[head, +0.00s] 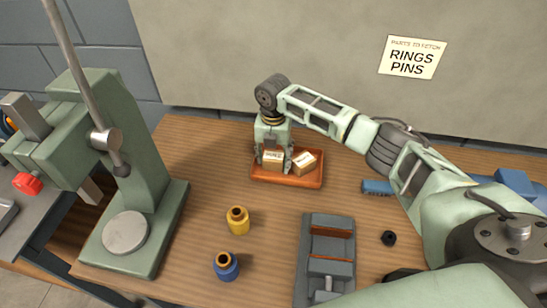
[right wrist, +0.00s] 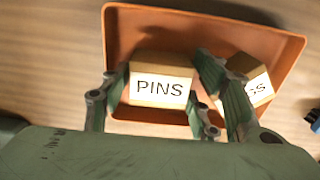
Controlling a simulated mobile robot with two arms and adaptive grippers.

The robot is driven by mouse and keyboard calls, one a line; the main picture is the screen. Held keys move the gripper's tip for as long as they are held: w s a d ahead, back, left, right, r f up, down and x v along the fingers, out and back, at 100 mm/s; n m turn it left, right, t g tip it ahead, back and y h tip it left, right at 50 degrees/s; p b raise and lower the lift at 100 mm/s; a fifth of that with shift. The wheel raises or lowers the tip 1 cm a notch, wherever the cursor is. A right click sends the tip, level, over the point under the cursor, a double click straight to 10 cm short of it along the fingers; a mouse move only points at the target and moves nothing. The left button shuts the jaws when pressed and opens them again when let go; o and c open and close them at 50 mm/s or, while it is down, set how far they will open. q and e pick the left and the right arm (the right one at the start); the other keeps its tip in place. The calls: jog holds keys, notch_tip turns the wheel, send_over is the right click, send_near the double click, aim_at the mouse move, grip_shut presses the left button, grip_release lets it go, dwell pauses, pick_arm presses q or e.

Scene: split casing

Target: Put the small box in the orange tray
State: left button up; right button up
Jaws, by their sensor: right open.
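The orange tray (head: 287,182) lies on the bench below my right gripper (head: 273,163); its wall also shows in the right wrist view (right wrist: 118,45). A small tan box labelled PINS (right wrist: 160,88) is in the tray, between the gripper's two fingers. It also shows in the head view (head: 272,155). A second small box (head: 305,161) lies turned at an angle in the tray's right part; its label is partly hidden by a finger in the right wrist view (right wrist: 258,88). The right gripper is open around the PINS box. My left gripper is out of view.
A green press (head: 140,190) stands at left. A yellow part (head: 238,221) and a blue part (head: 226,266) stand on the bench in front of the tray. A grey fixture (head: 328,250) and a black part (head: 389,238) are at right. A wall sign (head: 412,58) reads RINGS, PINS.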

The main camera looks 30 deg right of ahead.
aim_at(273, 155)
notch_tip(273, 155, up, 12)
jog(key=b, duration=0.2)
jog(key=shift+f, duration=0.15)
